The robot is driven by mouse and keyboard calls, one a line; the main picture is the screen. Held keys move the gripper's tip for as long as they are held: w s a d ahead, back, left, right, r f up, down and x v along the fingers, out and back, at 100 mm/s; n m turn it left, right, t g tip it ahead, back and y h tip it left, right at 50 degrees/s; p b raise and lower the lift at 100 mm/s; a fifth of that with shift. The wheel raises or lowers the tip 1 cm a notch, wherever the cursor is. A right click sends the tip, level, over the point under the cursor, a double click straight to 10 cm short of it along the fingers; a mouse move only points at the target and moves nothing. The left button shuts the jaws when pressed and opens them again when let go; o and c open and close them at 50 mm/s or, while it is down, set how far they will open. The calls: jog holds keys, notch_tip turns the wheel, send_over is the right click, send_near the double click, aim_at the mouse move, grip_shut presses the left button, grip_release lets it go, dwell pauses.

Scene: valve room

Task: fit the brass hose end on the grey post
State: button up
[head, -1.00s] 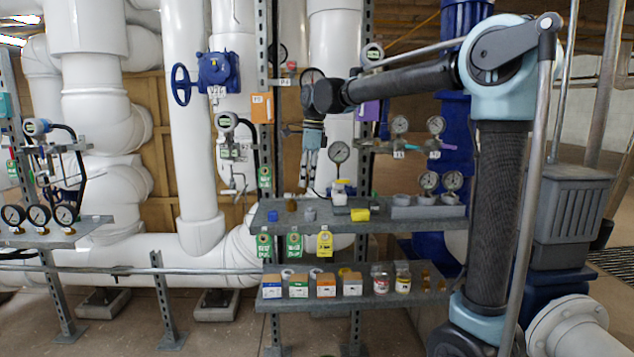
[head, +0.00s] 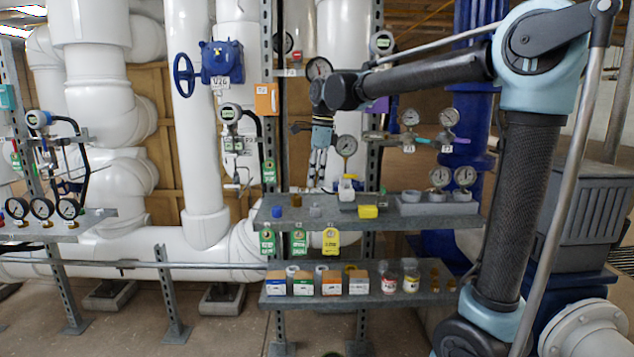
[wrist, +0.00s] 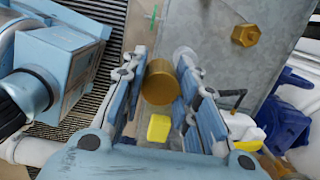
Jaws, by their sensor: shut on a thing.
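The brass hose end (wrist: 159,83) is a round brass cylinder between the fingers in the wrist view. My gripper (wrist: 160,90) is shut on it. In the head view my gripper (head: 318,180) points down over the upper shelf, and the brass piece is too small to make out there.
The upper shelf (head: 420,222) also holds a blue cap (head: 277,212), a brown-brass fitting (head: 296,200), a white piece (head: 346,191), a yellow block (head: 368,212) and a grey holder (head: 438,207). A gauge (head: 346,145) is close behind my gripper. Small boxes and jars fill the lower shelf.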

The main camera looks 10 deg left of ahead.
jog(key=shift+s+d+f, duration=0.2)
jog(key=shift+s+f, duration=0.2)
jog(key=shift+s, duration=0.35)
jog(key=shift+w+a+f, duration=0.25)
jog(key=shift+w+f, duration=0.15)
jog(key=shift+w, duration=0.7)
jog(key=shift+w+a+f, duration=0.3)
jog(key=shift+w+f, duration=0.1)
jog(key=shift+w, duration=0.7)
jog(key=shift+w+a+f, duration=0.25)
jog(key=shift+w+f, duration=0.15)
jog(key=shift+w, duration=0.7)
jog(key=shift+f, duration=1.25)
jog(key=shift+s+f, duration=0.1)
jog(key=shift+f, duration=1.2)
jog(key=o, duration=1)
jog(key=shift+c, duration=0.2)
